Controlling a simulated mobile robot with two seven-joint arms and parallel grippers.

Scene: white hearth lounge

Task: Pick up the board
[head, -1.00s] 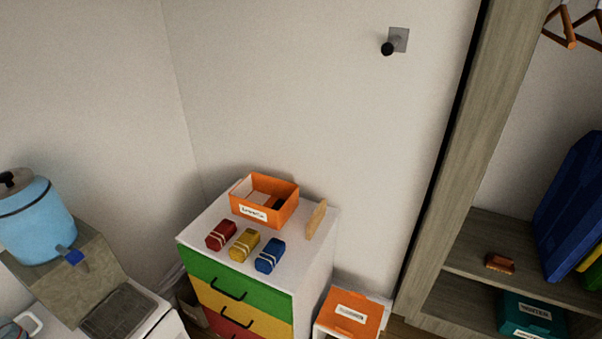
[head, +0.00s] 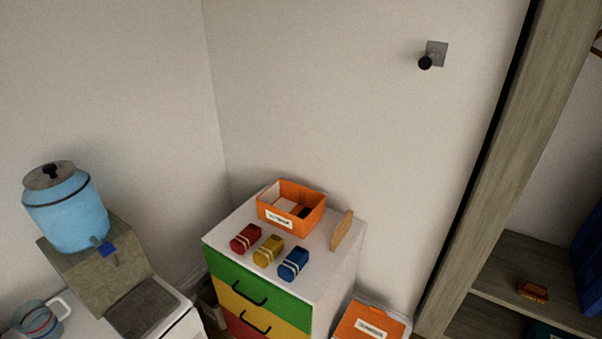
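A light wooden board (head: 342,230) stands on edge on the white top of the chest of drawers (head: 325,262), near its right edge. It is to the right of an orange open box (head: 291,208) with a white label. Neither of my grippers shows in the head view.
Red (head: 245,238), yellow (head: 268,250) and blue (head: 293,264) banded bundles lie in a row in front of the box. A blue water dispenser (head: 66,210) stands at left. An orange labelled box (head: 370,322) sits low at right, beside a wooden shelf unit (head: 495,270).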

